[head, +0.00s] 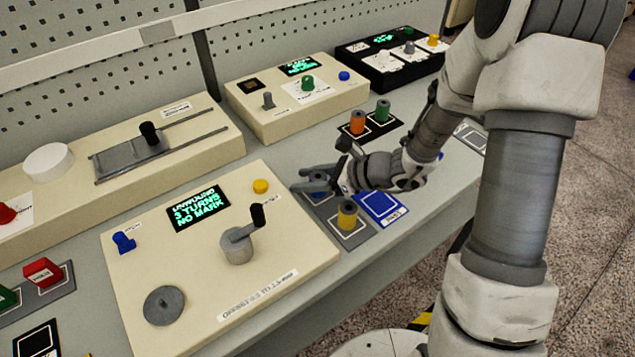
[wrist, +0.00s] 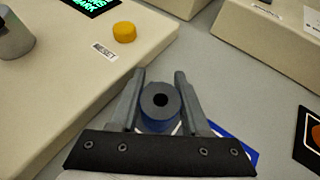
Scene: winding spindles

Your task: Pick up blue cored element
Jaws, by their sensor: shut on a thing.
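The blue cored element (wrist: 150,108) stands upright between my gripper's two fingers in the wrist view. It has a dark grey top with a round hole, and a blue side shows below. My gripper (wrist: 160,88) is shut on it, one finger on each side. In the head view, my gripper (head: 316,180) is low over the mats beside the cream panel, and the fingers mostly hide the element. I cannot tell whether its base touches the mat below.
A yellow cored element (head: 347,215) stands on a grey mat close to my gripper. A blue mat (head: 382,208) lies to its right. Orange (head: 357,122) and green (head: 382,110) elements stand behind. The cream panel (head: 150,280) has a crank (head: 240,243) and a yellow button (head: 260,186).

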